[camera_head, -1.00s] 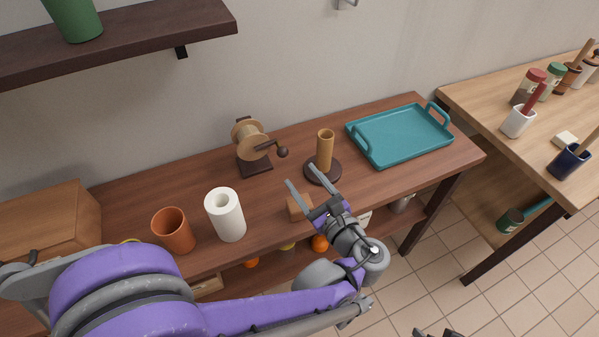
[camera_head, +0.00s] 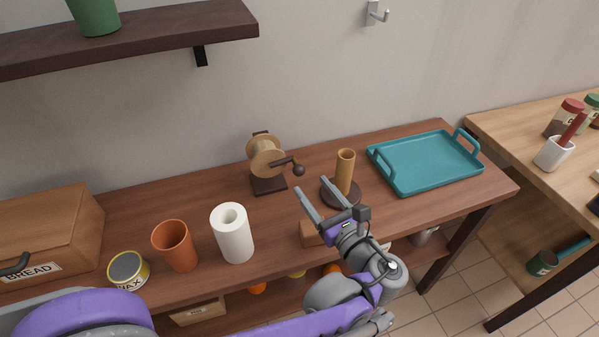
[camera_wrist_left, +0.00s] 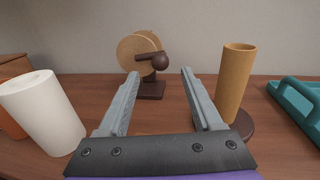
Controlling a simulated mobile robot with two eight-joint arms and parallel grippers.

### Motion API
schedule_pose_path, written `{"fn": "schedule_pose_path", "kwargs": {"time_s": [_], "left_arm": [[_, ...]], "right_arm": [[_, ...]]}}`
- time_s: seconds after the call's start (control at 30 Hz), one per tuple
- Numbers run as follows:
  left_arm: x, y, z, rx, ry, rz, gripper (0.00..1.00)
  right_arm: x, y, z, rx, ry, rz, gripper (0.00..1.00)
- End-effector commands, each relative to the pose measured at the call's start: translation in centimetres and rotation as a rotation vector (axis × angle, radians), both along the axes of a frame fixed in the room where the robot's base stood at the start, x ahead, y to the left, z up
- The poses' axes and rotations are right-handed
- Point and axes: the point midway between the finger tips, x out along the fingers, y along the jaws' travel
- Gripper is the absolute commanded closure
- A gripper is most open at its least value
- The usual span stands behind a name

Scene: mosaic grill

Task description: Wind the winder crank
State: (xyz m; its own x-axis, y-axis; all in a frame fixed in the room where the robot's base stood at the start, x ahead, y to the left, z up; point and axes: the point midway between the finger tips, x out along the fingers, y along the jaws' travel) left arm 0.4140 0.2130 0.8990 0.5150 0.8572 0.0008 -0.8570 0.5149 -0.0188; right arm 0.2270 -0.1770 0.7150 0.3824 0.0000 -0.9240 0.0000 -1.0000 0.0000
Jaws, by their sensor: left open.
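The winder (camera_head: 266,157) stands on the wooden table near the wall, a pale spool on a dark base. Its crank (camera_head: 284,162) points to the right and ends in a dark round knob (camera_head: 299,170). My left gripper (camera_head: 317,188) is open and empty, in front of the winder and apart from it. In the left wrist view the crank knob (camera_wrist_left: 160,61) shows beyond the gap between the two fingers (camera_wrist_left: 161,73), with the spool (camera_wrist_left: 136,53) behind. My right gripper is not in view.
A tan upright tube (camera_head: 345,172) on a round dark base stands right of my left gripper. A teal tray (camera_head: 425,162) lies farther right. A white roll (camera_head: 233,238), an orange cup (camera_head: 177,247), a wax tin (camera_head: 128,270) and a bread box (camera_head: 50,235) stand left.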

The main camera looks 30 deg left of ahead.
Motion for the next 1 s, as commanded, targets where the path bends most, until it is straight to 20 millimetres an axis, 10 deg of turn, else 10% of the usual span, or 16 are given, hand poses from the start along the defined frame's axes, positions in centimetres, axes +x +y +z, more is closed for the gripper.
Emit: {"fn": "schedule_pose_path", "kwargs": {"time_s": [0.33,0.77,1.0], "left_arm": [[3.1,5.3,-0.1,0.000,0.000,0.003,0.33],[3.8,6.3,0.0,-0.002,-0.001,-0.001,0.33],[3.8,6.3,0.0,-0.002,-0.001,0.000,0.71]], "right_arm": [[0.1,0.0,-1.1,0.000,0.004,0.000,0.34],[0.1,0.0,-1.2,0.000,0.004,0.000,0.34],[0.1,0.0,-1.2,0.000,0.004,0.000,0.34]]}}
